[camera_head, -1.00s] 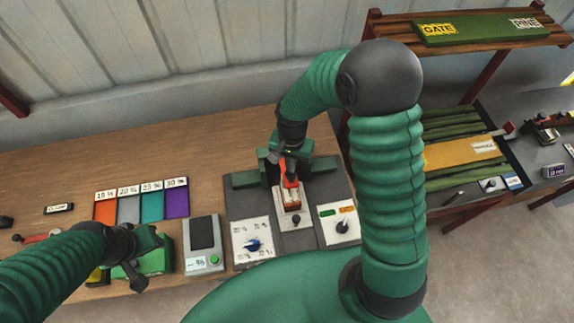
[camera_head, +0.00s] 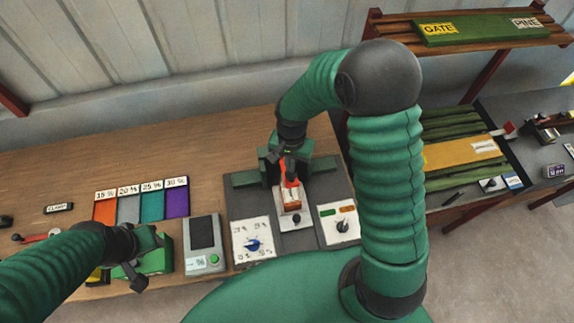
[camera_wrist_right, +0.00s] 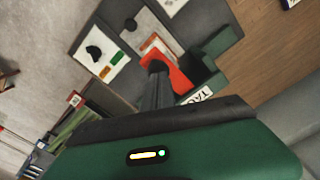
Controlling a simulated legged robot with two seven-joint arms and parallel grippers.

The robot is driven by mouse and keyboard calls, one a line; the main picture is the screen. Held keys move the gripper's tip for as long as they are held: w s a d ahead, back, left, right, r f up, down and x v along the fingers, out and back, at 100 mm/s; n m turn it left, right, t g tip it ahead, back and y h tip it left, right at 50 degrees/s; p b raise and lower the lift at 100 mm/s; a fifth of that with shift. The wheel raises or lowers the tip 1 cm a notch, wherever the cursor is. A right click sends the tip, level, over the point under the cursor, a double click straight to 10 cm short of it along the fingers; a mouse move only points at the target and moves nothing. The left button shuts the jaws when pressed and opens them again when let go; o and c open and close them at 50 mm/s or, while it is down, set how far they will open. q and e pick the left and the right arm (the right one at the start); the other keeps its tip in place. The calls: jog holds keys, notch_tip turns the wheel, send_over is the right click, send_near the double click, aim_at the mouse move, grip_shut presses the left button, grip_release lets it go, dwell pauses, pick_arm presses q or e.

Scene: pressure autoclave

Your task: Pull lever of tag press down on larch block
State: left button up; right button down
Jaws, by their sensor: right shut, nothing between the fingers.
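The tag press is a dark green frame (camera_head: 308,166) on a grey base at the middle of the bench, with a "TAG" label (camera_wrist_right: 193,97) in the wrist view. Its red lever (camera_head: 291,178) is beside my right gripper (camera_head: 287,164); in the wrist view the lever (camera_wrist_right: 183,74) is right by the dark fingertips (camera_wrist_right: 155,68). The right fingers are shut with nothing between them; I cannot tell whether they touch the lever. A pale and orange block (camera_head: 290,201), likely the larch block, sits under the lever. My left gripper (camera_head: 143,262) is over a green block at lower left; its opening is unclear.
Dial panels (camera_head: 253,242) and (camera_head: 341,224) flank the press. A grey meter (camera_head: 203,245) stands to its left. Coloured percent cards (camera_head: 141,205) lie further left. A rack with green and yellow boards (camera_head: 462,152) is on the right. The back of the bench is clear.

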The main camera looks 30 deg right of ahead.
jog(key=shift+f+b, duration=2)
jog(key=shift+f, duration=0.9)
notch_tip(320, 180, up, 3)
jog(key=p, duration=0.3)
jog(key=shift+w+r, duration=0.1)
jog(key=shift+r, duration=0.1)
notch_tip(320, 180, up, 6)
jog(key=p, duration=0.5)
jog(key=shift+f, duration=0.1)
jog(key=shift+f, duration=0.1)
